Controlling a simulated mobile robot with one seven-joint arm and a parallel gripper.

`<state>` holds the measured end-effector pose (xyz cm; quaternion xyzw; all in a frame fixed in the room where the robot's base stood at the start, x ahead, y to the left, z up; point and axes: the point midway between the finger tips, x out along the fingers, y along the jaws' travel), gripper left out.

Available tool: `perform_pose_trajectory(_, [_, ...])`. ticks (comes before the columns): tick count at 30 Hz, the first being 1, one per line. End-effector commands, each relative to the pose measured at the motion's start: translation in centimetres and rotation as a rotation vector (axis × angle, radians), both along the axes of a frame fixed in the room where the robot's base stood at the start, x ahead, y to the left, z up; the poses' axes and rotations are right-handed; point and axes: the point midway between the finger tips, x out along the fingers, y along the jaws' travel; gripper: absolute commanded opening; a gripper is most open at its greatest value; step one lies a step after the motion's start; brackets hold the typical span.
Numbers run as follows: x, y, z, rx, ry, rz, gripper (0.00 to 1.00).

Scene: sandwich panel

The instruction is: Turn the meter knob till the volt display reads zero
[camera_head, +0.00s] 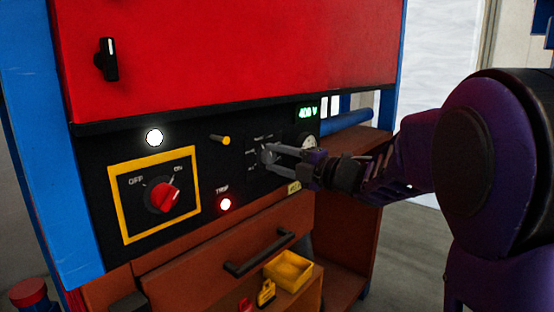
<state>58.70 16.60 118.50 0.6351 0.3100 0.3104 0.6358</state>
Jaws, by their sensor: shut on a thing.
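The meter knob (267,154) is on the black panel (110,155), right of the middle, with small white markings around it. My gripper (270,154) reaches in from the right and is shut on the knob. The fingers hide part of the knob, so its exact pointing direction cannot be told. The volt display (307,112) at the panel's upper right glows green and appears to read 400 V. A round dial (307,140) below the display is partly hidden by my gripper.
A red rotary switch (165,197) sits in a yellow frame marked OFF and ON.

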Motion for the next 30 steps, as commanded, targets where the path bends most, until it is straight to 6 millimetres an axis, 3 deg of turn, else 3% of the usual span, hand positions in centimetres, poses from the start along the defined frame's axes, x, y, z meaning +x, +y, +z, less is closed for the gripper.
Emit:
perform_pose_trajectory(11, [0.01,-0.03,0.22,0.062,0.080,0.000,0.00])
perform_pose_trajectory(30, [-0.01,-0.03,0.24,0.372,0.478,0.000,0.00])
